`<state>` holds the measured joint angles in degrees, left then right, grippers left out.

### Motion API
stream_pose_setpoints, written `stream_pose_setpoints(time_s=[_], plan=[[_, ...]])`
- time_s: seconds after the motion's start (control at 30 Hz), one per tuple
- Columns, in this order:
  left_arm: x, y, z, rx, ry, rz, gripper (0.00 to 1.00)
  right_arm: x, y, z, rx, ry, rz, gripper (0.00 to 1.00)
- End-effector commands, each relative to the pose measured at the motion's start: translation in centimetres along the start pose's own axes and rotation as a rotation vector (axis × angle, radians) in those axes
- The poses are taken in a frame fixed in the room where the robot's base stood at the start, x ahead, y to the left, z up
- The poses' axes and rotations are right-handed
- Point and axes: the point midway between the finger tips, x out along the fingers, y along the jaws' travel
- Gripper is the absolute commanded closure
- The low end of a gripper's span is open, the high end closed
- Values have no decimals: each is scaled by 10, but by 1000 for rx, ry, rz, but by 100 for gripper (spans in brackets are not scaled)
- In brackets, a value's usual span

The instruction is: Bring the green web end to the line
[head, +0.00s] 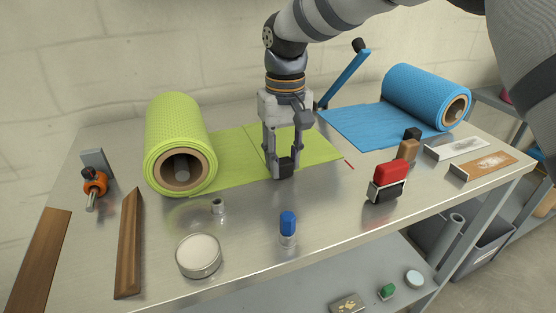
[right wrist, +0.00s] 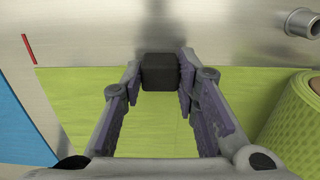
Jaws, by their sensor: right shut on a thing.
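The green web (head: 225,160) lies flat from its roll (head: 178,140) toward the right, with a thin line across it. Its end, also in the right wrist view (right wrist: 85,115), has its front corner beside the short red line (head: 349,164), which shows there too (right wrist: 28,48). My right gripper (head: 283,165) points down over the web and is shut on a black block (right wrist: 160,72) at the web's front edge. I cannot tell whether the block touches the web. My left gripper is not in view.
The blue web (head: 365,125) and its roll (head: 425,95) lie to the right, a narrow gap from the green end. A blue lever (head: 345,75) rises behind. A red-topped tool (head: 388,180), a blue-capped piece (head: 288,226) and a round tin (head: 198,256) stand in front.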

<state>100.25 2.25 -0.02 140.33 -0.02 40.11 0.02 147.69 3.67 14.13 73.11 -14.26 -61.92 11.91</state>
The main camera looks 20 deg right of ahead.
Motion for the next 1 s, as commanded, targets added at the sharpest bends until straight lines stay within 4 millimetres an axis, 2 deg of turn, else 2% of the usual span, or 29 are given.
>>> stream_pose_setpoints(time_s=[0.1,0.13,0.2,0.47,0.57,0.67,0.9,1.0], plan=[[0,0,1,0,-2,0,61,0,4,-1,1,3,9,100],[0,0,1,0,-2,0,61,0,4,-1,2,4,9,67],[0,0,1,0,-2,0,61,0,4,-1,2,4,9,52],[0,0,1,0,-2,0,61,0,2,-1,1,3,6,52],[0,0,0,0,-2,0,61,-7,2,-2,2,6,5,52],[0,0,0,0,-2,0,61,-29,2,-2,3,9,5,52],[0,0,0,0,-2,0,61,-92,2,-2,3,8,6,52],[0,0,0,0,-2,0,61,-109,3,-2,3,5,7,52]])
